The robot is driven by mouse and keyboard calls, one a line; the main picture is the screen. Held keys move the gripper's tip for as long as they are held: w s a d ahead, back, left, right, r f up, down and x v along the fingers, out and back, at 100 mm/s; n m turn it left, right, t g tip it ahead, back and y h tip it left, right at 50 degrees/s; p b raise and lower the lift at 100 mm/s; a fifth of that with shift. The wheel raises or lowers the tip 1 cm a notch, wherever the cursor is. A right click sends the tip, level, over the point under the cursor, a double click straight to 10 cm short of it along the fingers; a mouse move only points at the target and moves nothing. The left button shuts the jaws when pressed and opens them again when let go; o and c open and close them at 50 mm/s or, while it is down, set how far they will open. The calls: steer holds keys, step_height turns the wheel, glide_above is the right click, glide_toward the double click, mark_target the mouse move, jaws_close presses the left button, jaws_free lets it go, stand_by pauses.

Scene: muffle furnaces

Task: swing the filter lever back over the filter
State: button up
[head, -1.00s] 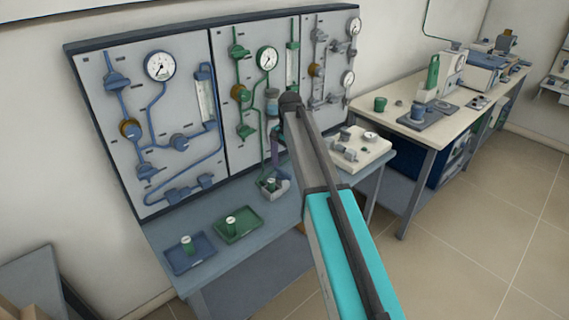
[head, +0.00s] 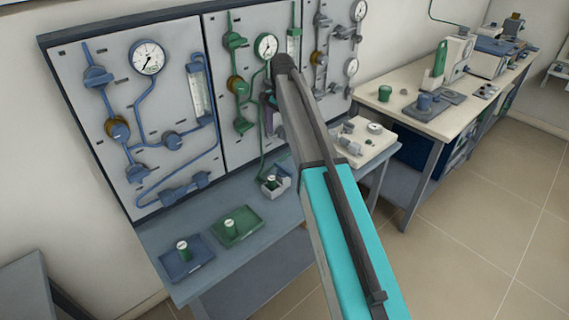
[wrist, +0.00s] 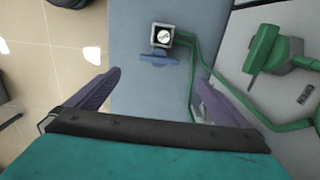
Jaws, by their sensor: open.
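My gripper (wrist: 159,79) is open, with two purple fingers well apart and nothing between them. In the head view my gripper (head: 270,100) is in front of the green section of the panel, mostly hidden by my arm. In the wrist view a small square holder (wrist: 184,38) with a round pale-topped piece stands on the bench beyond the fingertips. A flat blue piece (wrist: 158,58), perhaps the lever, sticks out beside it, not over the round top. The holder also shows in the head view as a small grey box (head: 272,188). I cannot tell for certain which part is the filter.
A green pipe (wrist: 205,62) runs from the holder, and a green valve (wrist: 265,50) is on the panel to the right. A green tray (head: 242,238) and a blue tray (head: 172,270) with small jars lie on the bench. Open floor (head: 480,200) is at right.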

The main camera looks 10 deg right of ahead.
mark_target(283, 167)
steer(key=shift+d+f+p, duration=0.1)
steer(key=shift+f+p, duration=1.3)
steer(key=shift+f, duration=5.5)
steer(key=c, duration=1)
steer(key=shift+c, duration=0.2)
steer(key=shift+n, duration=0.4)
steer(key=n, duration=0.5)
steer(key=shift+b, duration=0.3)
steer(key=n, duration=1.2)
steer(key=shift+b, duration=0.35)
steer(key=shift+r, duration=0.1)
